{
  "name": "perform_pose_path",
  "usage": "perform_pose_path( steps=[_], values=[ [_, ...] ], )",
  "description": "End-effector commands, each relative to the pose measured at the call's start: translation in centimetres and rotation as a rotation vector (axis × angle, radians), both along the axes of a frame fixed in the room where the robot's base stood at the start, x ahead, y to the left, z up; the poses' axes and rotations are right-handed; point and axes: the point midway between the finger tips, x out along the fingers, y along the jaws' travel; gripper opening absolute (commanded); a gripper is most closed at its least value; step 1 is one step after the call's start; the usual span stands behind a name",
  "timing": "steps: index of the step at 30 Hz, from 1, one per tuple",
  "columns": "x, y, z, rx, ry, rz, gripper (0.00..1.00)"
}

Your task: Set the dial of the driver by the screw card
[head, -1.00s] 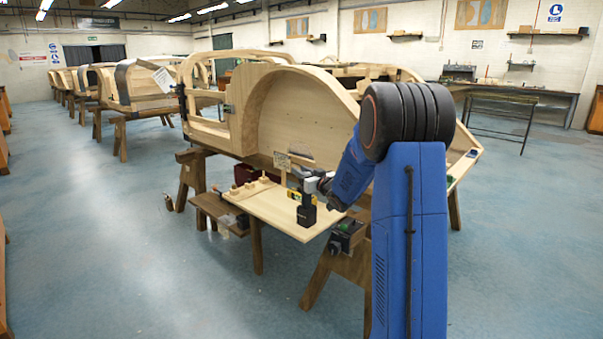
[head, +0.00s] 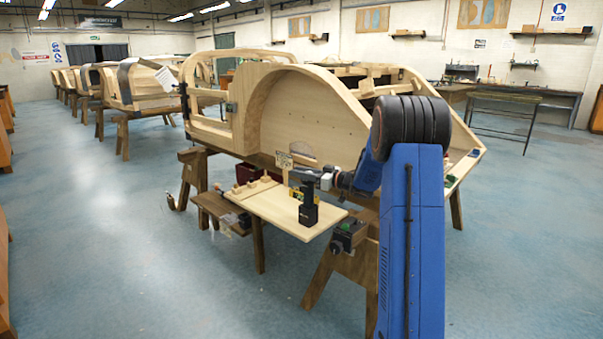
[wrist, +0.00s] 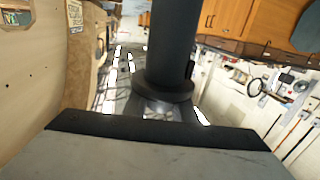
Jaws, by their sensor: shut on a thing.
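The driver (head: 308,210) is black and stands upright on the pale wooden board, its dark head at the top. My gripper (head: 322,180) is at the driver's head, coming from the right, and is shut on it. In the wrist view a black cylindrical part of the driver (wrist: 170,55) stands just in front of the gripper. The dial's setting cannot be made out. The screw card (head: 284,160) is a small pale card standing behind the board, its writing too small to read.
The pale board (head: 270,212) also carries wooden blocks (head: 250,187) at its left. A yellow item (head: 296,194) lies behind the driver. A wooden bodyframe (head: 300,110) rises close behind. The floor at left is clear.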

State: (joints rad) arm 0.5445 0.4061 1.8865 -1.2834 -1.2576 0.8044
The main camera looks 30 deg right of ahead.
Motion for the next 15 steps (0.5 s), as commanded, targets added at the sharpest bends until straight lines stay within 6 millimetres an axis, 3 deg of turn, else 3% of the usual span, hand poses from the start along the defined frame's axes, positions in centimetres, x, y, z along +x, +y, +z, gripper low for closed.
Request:
perform_pose_path(
  steps=[15],
  values=[
    [-1.2,1.1,-0.1,-0.001,-0.001,0.49,0.02]
  ],
)
